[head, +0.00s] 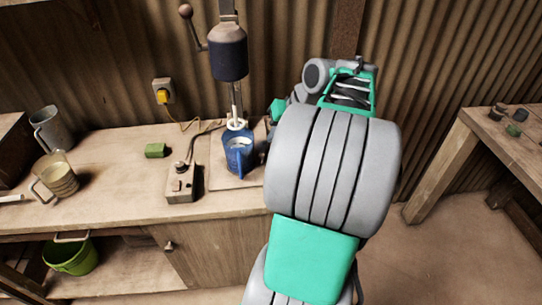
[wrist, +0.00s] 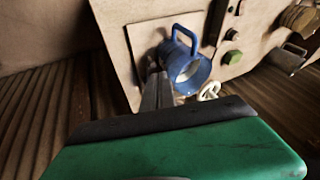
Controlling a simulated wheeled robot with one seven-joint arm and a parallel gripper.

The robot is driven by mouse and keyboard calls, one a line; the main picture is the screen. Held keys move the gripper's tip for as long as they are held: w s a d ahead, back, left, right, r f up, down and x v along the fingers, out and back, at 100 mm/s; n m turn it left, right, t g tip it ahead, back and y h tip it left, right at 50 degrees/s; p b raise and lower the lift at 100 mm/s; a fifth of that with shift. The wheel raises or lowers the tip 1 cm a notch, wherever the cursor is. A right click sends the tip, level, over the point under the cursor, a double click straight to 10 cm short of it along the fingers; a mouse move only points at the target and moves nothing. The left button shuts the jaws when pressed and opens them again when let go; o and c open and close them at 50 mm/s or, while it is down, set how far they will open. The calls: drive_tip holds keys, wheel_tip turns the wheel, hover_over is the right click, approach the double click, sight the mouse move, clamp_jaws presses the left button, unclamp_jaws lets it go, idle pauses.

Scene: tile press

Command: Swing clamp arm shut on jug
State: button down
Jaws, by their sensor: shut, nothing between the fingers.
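The blue jug (head: 238,158) stands on a board on the bench, under a dark cylindrical machine head (head: 228,55). It also shows in the wrist view (wrist: 188,70), with its open mouth and handle visible. A cream-coloured part (head: 235,124) sits just above the jug's rim; it shows beside the jug in the wrist view (wrist: 208,91). I cannot clearly make out the clamp arm. My gripper (wrist: 154,72) is shut and empty, its grey fingers close beside the jug; I cannot tell whether they touch anything.
A control box (head: 180,184) and a green block (head: 156,150) lie left of the jug. A metal jug (head: 50,128) and a handled cup (head: 55,175) stand at the far left. A second table (head: 515,150) is at the right. The bench front is mostly clear.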

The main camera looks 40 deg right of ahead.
drive_tip(key=s+d+m, duration=0.1)
drive_tip(key=s+d, duration=0.3)
drive_tip(key=d, duration=0.2)
approach(264, 151)
drive_tip(key=shift+t, duration=0.4)
drive_tip(key=s+f, duration=0.2)
drive_tip(key=f, duration=0.1)
drive_tip(key=shift+s+d+f+b, duration=0.2)
drive_tip(key=shift+s+d+b, duration=0.1)
drive_tip(key=shift+s+d, duration=0.1)
drive_tip(key=w+a, duration=0.2)
drive_tip(key=shift+a+f, duration=0.25)
drive_tip(key=shift+a, duration=0.15)
drive_tip(key=shift+w+a+f, duration=0.1)
drive_tip(key=shift+w+f, duration=0.05)
drive_tip(key=shift+w, duration=0.05)
